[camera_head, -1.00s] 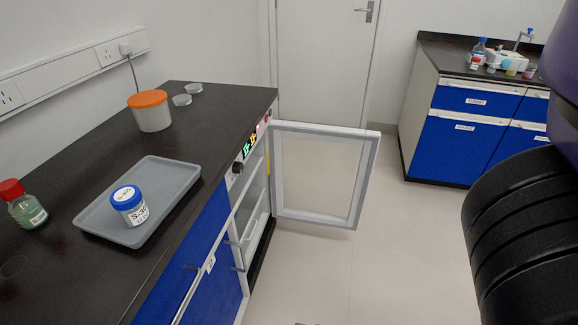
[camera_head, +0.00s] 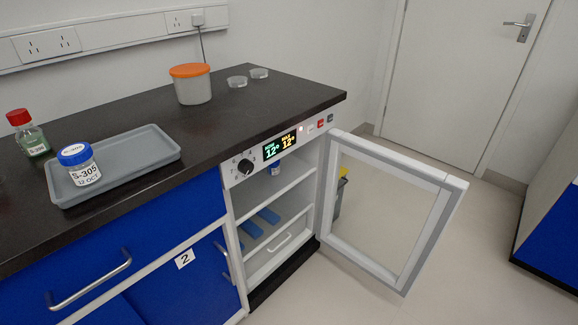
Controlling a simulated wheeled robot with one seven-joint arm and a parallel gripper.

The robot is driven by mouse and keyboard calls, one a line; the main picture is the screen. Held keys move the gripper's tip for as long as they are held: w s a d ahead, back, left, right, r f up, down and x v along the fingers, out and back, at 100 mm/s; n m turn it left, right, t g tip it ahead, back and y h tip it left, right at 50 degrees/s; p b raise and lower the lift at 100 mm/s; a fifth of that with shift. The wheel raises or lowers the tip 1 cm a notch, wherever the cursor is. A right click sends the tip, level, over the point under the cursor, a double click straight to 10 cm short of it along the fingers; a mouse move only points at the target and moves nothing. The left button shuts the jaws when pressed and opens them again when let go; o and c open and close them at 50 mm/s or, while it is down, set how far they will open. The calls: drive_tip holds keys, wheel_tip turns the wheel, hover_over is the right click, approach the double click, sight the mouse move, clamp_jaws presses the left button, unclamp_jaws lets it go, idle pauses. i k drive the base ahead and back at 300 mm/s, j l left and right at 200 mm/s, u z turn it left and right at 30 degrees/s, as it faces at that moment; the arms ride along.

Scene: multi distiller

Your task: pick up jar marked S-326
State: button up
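A jar with a blue lid (camera_head: 80,165) stands upright on the grey tray on the counter. Its label seems to read S-305, 12 OCT, not S-326. Inside the open cabinet, a small blue-and-white item (camera_head: 275,169), perhaps a jar, shows on the upper shelf, partly hidden under the control panel; its label is too small to read. I see no label reading S-326. My gripper is not in view.
The cabinet door (camera_head: 390,215) stands open to the right, over the floor. The tray (camera_head: 150,158), a red-capped bottle (camera_head: 34,140), an orange-lidded tub (camera_head: 193,88) and two small dishes are on the counter. Blue pieces (camera_head: 257,222) lie on the lower shelf.

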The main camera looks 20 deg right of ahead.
sight(273, 170)
drive_tip(key=i+l, duration=0.35)
drive_tip(key=i, duration=0.15)
drive_tip(key=i+l, duration=0.35)
drive_tip(key=i, duration=0.15)
drive_tip(key=i+u, duration=0.1)
drive_tip(key=u, duration=0.35)
drive_tip(key=i+l+u, duration=0.1)
drive_tip(key=u, duration=0.4)
drive_tip(key=i+l+u, duration=0.1)
drive_tip(key=u, duration=0.35)
drive_tip(key=i+l, duration=0.2)
drive_tip(key=l, duration=0.2)
drive_tip(key=u, duration=0.05)
